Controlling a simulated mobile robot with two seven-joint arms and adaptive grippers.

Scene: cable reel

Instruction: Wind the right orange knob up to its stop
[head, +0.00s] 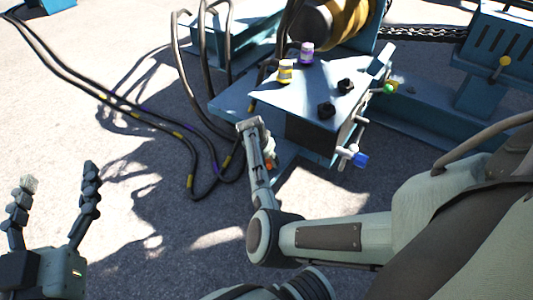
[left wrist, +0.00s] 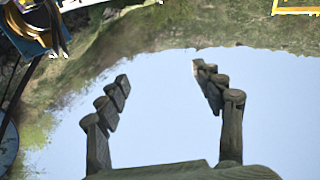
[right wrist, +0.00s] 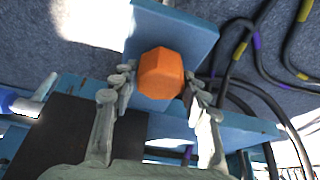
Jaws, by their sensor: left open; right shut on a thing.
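The orange knob (right wrist: 161,73) is a faceted block in the right wrist view, standing out from the blue machine (right wrist: 240,124). My right gripper (right wrist: 159,80) has its two fingers on either side of the knob, shut on it. In the head view the right gripper (head: 258,137) is at the near left side of the blue control box (head: 310,135), and only a little orange shows by it. My left gripper (head: 58,178) is open and empty above the ground at the far left; the left wrist view shows its fingers (left wrist: 160,75) spread against the sky.
The box carries black knobs (head: 326,110), a yellow-capped part (head: 285,71) and a purple-capped part (head: 307,53). A blue knob (head: 361,160) and a green knob (head: 388,88) are on its right side. Dark cables (head: 140,122) lie on the ground left; a reel (head: 340,25) stands behind.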

